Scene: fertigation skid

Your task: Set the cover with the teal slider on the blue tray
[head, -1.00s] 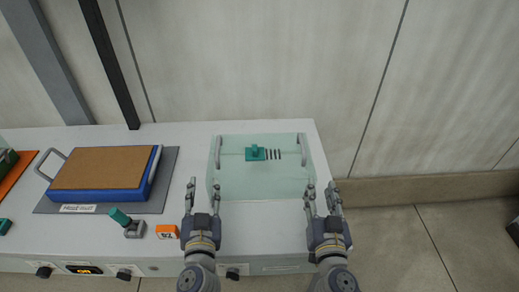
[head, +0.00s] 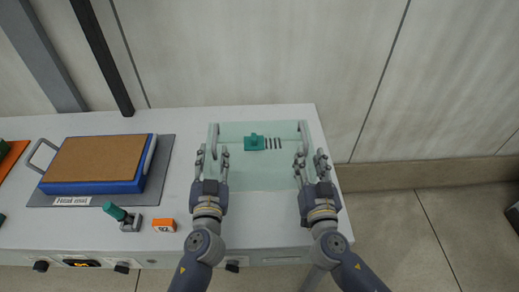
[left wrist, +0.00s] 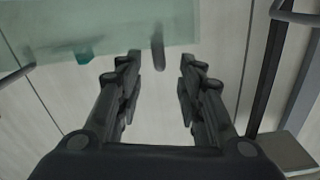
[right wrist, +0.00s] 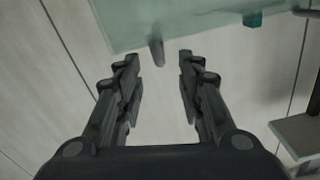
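The cover (head: 262,175) is a clear greenish sheet lying on the white bench top, with a teal slider (head: 254,143) beside several dark marks. A grey handle stands at each side, the left handle (head: 214,142) and the right handle (head: 303,137). My left gripper (head: 211,156) is open near the left handle, which shows between its fingers in the left wrist view (left wrist: 158,50). My right gripper (head: 309,161) is open near the right handle, which shows between its fingers in the right wrist view (right wrist: 157,52). The blue tray (head: 92,187) sits to the left with a brown top.
The tray rests on a grey mat (head: 163,180) with a label in front. A dark post (head: 101,60) rises behind the bench.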

